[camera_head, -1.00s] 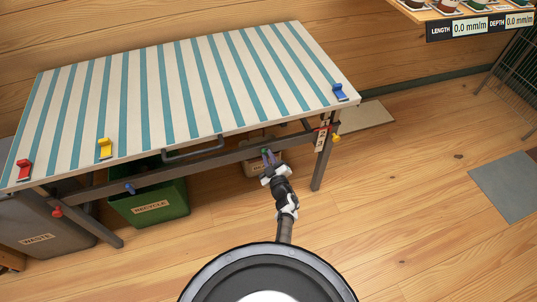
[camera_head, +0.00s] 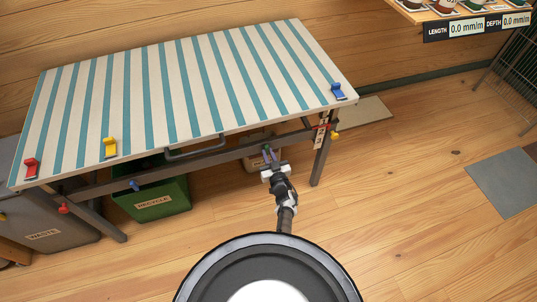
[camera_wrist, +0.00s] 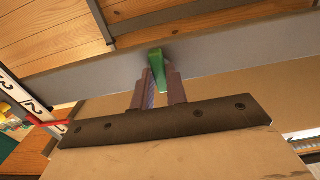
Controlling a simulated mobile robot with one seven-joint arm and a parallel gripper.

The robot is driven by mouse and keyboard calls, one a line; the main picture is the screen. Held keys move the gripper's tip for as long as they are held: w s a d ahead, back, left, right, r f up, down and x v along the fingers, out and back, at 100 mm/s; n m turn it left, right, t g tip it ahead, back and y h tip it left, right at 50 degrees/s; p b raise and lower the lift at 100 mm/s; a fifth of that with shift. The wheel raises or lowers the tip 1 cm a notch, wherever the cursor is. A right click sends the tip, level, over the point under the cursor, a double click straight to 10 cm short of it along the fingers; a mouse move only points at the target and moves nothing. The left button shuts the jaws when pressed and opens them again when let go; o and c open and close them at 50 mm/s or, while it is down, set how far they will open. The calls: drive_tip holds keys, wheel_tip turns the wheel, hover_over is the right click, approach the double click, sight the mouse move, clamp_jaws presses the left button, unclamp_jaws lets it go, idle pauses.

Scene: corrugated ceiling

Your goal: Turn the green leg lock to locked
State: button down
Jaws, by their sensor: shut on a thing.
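The green leg lock (camera_wrist: 156,62) is a small green lever on the grey rail under the striped table. In the wrist view it sits between the two purple fingers of my gripper (camera_wrist: 160,88), which are shut on it. In the head view my gripper (camera_head: 269,158) is at the rail below the table's front edge, right of the middle. Only a speck of the green lever (camera_head: 267,148) shows there, and the fingers hide the rest. The lever's locked or unlocked marking cannot be made out.
The striped table (camera_head: 190,90) carries red, yellow and blue clips (camera_head: 338,91) on its top. A blue knob (camera_head: 134,185), a red knob (camera_head: 64,208) and a yellow knob (camera_head: 335,135) are on its frame. A green recycle bin (camera_head: 155,203) and a waste bin (camera_head: 50,235) stand below.

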idle(0.4)
drive_tip(key=c, duration=1.4)
unclamp_jaws()
drive_tip(key=shift+s, duration=0.1)
drive_tip(key=p+v, duration=0.2)
drive_tip(key=v, duration=1.1)
drive_tip(key=shift+s, duration=0.3)
drive_tip(key=shift+d, duration=0.15)
drive_tip(key=shift+s, duration=0.1)
